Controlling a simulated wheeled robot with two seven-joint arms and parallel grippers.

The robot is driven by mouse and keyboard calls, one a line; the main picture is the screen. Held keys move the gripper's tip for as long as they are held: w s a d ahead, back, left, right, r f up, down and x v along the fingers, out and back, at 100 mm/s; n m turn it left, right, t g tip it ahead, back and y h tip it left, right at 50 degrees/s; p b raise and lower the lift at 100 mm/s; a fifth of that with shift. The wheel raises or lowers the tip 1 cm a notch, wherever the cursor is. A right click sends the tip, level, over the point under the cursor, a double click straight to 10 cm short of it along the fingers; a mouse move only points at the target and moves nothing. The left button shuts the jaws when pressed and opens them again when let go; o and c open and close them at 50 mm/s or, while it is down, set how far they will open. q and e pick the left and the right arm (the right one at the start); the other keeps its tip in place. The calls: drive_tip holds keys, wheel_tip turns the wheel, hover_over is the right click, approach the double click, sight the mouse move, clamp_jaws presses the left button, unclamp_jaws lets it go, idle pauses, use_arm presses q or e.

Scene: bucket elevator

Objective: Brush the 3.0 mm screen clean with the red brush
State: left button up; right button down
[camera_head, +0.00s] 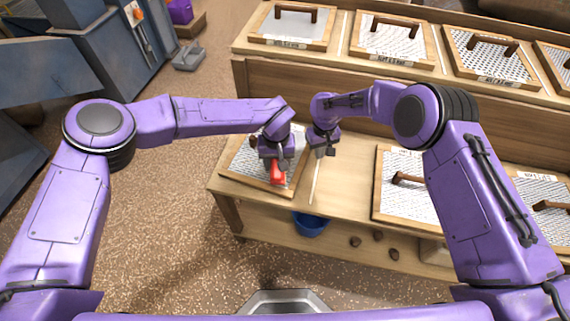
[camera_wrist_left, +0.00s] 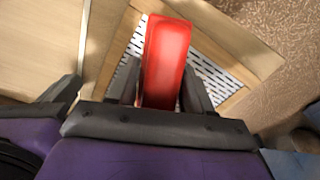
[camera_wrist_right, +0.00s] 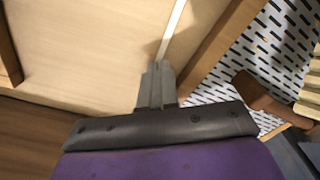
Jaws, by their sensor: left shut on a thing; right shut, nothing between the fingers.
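The red brush (camera_head: 277,174) is gripped in my left gripper (camera_head: 276,160), over the front right part of a wood-framed slotted screen (camera_head: 243,160) on the bench. In the left wrist view the red block of the brush (camera_wrist_left: 166,60) stands between the two fingers, with slotted mesh (camera_wrist_left: 215,75) behind it. I cannot tell whether the bristles touch the mesh. No size label is readable on this screen. My right gripper (camera_head: 325,151) is shut and empty, just right of the frame. The right wrist view shows its closed fingers (camera_wrist_right: 156,85) and the screen's brown handle (camera_wrist_right: 255,98).
A thin pale strip (camera_head: 315,182) lies on the bench right of the screen. Another handled screen (camera_head: 410,205) stands further right. Several handled screens (camera_head: 390,36) line the raised back shelf. A blue bucket (camera_head: 310,224) is under the bench.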

use_arm(q)
drive_tip(key=shift+w+a+r, duration=0.1)
drive_tip(key=shift+w+a, duration=0.5)
drive_tip(key=shift+a, duration=1)
drive_tip(key=shift+w+a+r, duration=0.15)
drive_tip(key=shift+w+a, duration=0.4)
drive_tip(key=shift+a, duration=1)
drive_tip(key=shift+w+a+r, duration=0.1)
drive_tip(key=shift+w+a, duration=0.5)
drive_tip(key=shift+a, duration=1)
drive_tip(key=s+d, duration=0.3)
drive_tip(key=d, duration=0.5)
drive_tip(key=s+d+r, duration=0.1)
drive_tip(key=s+d, duration=0.2)
drive_tip(key=d, duration=0.5)
drive_tip(key=shift+w+a+r, duration=0.1)
drive_tip(key=shift+r, duration=0.05)
wheel_tip(320, 180, up, 6)
drive_tip(key=shift+f, duration=0.1)
